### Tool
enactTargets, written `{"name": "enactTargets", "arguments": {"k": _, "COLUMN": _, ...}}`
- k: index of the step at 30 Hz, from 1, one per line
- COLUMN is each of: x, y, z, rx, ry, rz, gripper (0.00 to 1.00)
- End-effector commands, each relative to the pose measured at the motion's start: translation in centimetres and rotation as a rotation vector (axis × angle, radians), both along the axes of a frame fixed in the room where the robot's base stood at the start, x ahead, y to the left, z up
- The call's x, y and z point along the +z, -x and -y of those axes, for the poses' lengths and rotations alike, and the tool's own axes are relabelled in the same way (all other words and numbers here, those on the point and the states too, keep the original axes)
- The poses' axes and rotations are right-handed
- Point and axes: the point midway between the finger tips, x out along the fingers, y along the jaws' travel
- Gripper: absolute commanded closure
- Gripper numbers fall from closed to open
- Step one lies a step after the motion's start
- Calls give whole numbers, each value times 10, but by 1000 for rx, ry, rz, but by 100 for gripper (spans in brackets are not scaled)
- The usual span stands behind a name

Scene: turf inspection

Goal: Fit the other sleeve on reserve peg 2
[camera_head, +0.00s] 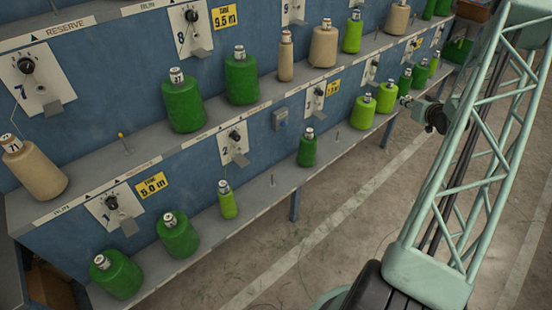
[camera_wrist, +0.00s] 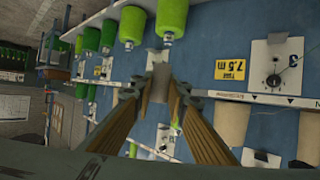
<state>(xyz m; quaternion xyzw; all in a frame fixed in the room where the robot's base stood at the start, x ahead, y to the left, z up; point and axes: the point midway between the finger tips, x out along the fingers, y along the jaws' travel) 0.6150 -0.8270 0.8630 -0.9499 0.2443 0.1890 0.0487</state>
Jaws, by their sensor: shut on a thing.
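My gripper (camera_wrist: 158,92) is shut on a small grey-brown piece (camera_wrist: 160,76), held between its fingertips in the wrist view; I cannot tell whether it is a sleeve. In the head view my gripper (camera_head: 408,101) is at the right, near the light green sleeves (camera_head: 387,97) on the lower shelf. Plate 2 (camera_head: 233,143) is on the lower blue panel. A slim light green sleeve (camera_head: 227,203) stands at its left, and a bare peg (camera_head: 272,181) stands to its right.
Dark green sleeves (camera_head: 178,240) stand by plate 1 (camera_head: 113,207). Another dark green sleeve (camera_head: 307,150) stands right of the bare peg. The upper shelf (camera_head: 140,148) carries tan and green sleeves and a bare peg (camera_head: 122,139). The floor (camera_head: 330,250) in front is open.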

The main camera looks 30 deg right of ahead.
Motion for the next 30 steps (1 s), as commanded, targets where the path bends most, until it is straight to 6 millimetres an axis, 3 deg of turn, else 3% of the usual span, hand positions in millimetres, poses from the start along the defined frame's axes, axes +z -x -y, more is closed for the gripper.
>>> {"name": "enactTargets", "arguments": {"k": 17, "x": -4, "y": -7, "z": -7, "rx": 19, "ry": -1, "rz": -1, "gripper": 93}}
{"name": "enactTargets", "arguments": {"k": 23, "x": -17, "y": -32, "z": -29, "rx": 86, "ry": -3, "rz": -1, "gripper": 93}}
{"name": "enactTargets", "arguments": {"k": 30, "x": -42, "y": -79, "z": -82, "rx": 230, "ry": -3, "rz": -1, "gripper": 93}}
